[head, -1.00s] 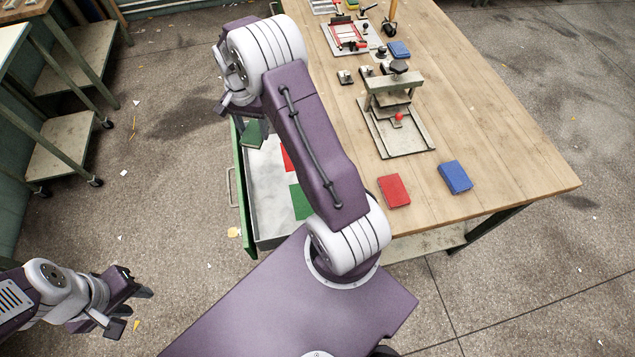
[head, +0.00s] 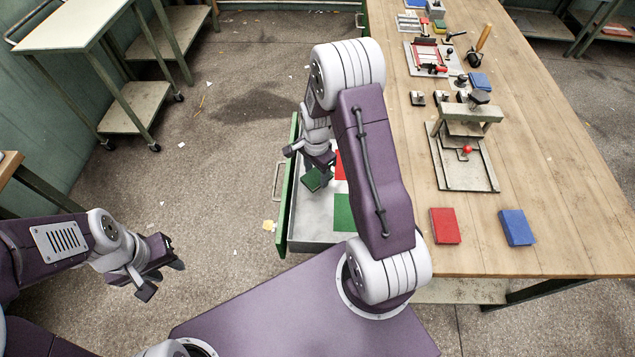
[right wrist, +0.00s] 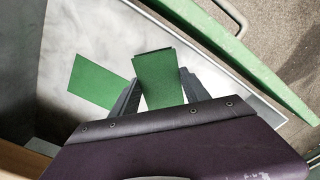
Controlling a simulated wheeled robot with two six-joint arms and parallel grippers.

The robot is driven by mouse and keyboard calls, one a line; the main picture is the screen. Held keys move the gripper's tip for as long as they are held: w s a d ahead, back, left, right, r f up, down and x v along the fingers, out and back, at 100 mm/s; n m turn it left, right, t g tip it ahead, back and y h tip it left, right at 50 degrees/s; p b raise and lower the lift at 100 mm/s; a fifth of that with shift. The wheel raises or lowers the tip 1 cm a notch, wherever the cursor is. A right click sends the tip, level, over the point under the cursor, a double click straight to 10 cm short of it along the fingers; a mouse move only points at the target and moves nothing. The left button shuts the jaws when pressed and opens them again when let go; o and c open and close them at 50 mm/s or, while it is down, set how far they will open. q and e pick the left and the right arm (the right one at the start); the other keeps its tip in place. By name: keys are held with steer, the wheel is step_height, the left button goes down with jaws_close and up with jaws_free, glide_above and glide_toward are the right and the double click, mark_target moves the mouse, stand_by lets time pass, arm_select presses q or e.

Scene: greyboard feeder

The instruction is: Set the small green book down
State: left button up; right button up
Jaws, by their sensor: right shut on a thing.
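The small green book (head: 312,180) is held in my right gripper (head: 320,168), over the open drawer. In the right wrist view the green book (right wrist: 158,78) stands out between the two fingers of the right gripper (right wrist: 159,92), which are shut on it. The head view shows it tilted; whether it touches the drawer floor I cannot tell. A flat green patch (head: 344,213) lies on the drawer floor nearer to me, and a red patch (head: 340,160) lies further off, partly hidden by my arm. My left gripper (head: 163,277) is open and empty, above the floor at the left.
The drawer (head: 312,232) has a green front (head: 288,190) and pale inside. On the wooden table (head: 545,150) to its right lie a red book (head: 445,226) and a blue book (head: 517,228), with a metal press (head: 465,165) behind them. A white-topped cart (head: 75,22) stands far left.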

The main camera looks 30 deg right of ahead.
mark_target(316, 177)
steer(key=shift+s+a+f, duration=0.15)
steer(key=shift+s, duration=0.05)
step_height(316, 177, down, 4)
steer(key=shift+r+b, duration=0.15)
steer(key=shift+b, duration=0.2)
steer(key=shift+f, duration=0.2)
steer(key=shift+f, duration=0.15)
steer(key=o, duration=1.6)
steer(key=shift+c, duration=0.2)
